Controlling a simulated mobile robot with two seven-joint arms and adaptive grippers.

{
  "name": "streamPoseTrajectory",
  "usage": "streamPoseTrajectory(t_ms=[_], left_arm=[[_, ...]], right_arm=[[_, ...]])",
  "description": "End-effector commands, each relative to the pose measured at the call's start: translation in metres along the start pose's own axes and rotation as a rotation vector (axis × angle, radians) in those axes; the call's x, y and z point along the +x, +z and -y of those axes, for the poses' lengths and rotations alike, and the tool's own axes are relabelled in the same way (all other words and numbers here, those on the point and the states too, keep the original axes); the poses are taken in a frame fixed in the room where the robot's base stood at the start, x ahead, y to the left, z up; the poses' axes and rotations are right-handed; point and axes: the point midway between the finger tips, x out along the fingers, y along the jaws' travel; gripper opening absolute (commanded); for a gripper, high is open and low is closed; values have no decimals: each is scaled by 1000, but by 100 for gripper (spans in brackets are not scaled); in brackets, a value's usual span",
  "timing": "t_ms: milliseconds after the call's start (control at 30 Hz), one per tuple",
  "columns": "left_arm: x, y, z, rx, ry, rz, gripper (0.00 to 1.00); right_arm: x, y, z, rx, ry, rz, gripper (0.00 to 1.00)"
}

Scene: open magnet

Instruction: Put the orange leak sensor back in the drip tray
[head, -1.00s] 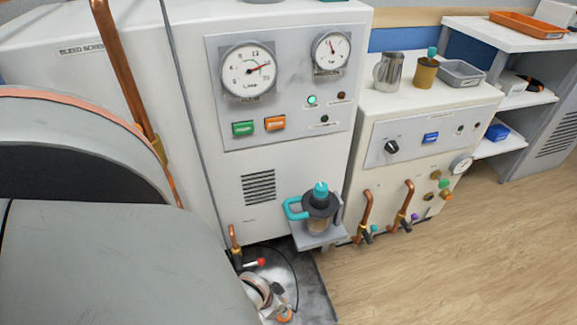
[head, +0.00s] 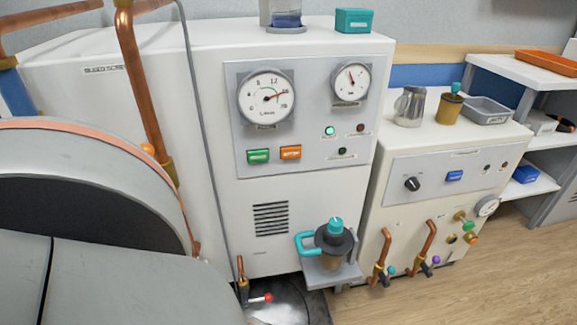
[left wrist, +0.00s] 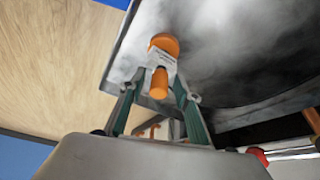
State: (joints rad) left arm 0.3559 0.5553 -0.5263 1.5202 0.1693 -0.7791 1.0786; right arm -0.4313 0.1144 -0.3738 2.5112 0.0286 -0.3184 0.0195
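The orange leak sensor (left wrist: 159,82) shows in the left wrist view, between the fingertips of my left gripper (left wrist: 162,66). The fingers converge and look shut on it. Behind it is the grey, shiny metal of the drip tray (left wrist: 225,45). I cannot tell whether the sensor touches the tray. In the head view, part of the tray (head: 290,298) shows on the floor at the bottom, below the white cabinet. My left gripper is outside the head view, and my right gripper is in neither view.
A red-tipped valve (head: 262,298) on a copper pipe stands at the tray. A small shelf (head: 330,277) holds a dark pot with a teal handle (head: 333,240) just right of it. The white gauge cabinet (head: 300,210) rises behind. Wooden floor (head: 440,285) is clear to the right.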

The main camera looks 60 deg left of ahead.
Motion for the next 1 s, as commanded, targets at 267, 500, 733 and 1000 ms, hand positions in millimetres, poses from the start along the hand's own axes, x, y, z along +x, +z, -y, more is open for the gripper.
streamPoseTrajectory(t_ms=[267,500,733,1000], left_arm=[[-2,-1,0,1,0,-1,32],[-32,-10,-1,0,2,-12,32],[-80,-13,-1,-2,3,-16,32],[-117,-7,0,0,1,-7,32]], right_arm=[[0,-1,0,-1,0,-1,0],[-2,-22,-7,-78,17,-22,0],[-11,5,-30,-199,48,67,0],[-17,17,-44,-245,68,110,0]])
